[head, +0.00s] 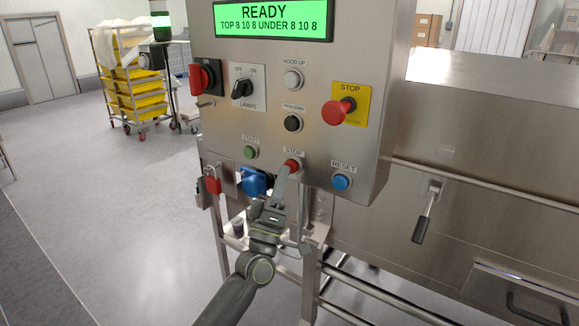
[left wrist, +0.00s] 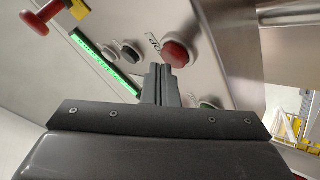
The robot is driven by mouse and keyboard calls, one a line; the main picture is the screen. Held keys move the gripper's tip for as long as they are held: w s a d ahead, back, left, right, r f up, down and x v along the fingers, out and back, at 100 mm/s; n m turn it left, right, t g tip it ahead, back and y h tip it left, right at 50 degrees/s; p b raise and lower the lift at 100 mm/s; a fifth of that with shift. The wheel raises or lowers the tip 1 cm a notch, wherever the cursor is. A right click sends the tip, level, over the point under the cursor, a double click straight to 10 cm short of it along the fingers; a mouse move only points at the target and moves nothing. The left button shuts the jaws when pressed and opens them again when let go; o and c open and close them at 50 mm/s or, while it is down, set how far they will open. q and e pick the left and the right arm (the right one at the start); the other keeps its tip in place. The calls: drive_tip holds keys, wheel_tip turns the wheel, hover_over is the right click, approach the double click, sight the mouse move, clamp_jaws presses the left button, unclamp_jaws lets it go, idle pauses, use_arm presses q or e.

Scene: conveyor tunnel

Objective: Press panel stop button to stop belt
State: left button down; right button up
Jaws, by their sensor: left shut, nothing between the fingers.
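The steel control panel (head: 228,120) faces me, and its green display (head: 268,18) reads READY. The small red button (head: 292,165) labelled STOP is on the lower row, between the green START button (head: 250,152) and the blue RESET button (head: 341,183). My left gripper (head: 283,174) is shut and empty, its tips at or just below the red button. In the left wrist view the shut fingertips (left wrist: 161,70) point at the red button (left wrist: 174,52); I cannot tell whether they touch it. My right gripper is not in view.
A large red mushroom STOP knob (head: 333,113) on a yellow plate sticks out at the panel's right. A red padlock (head: 212,184) and blue connector (head: 256,181) are below the panel. A cart with yellow trays (head: 135,102) stands far left.

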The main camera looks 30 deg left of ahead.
use_arm(q)
drive_tip(key=shift+s, duration=0.4)
drive_tip(key=shift+s, duration=0.1)
drive_tip(key=shift+s+a+p, duration=0.2)
drive_tip(key=shift+s+p, duration=0.55)
drive_tip(key=shift+s, duration=1.65)
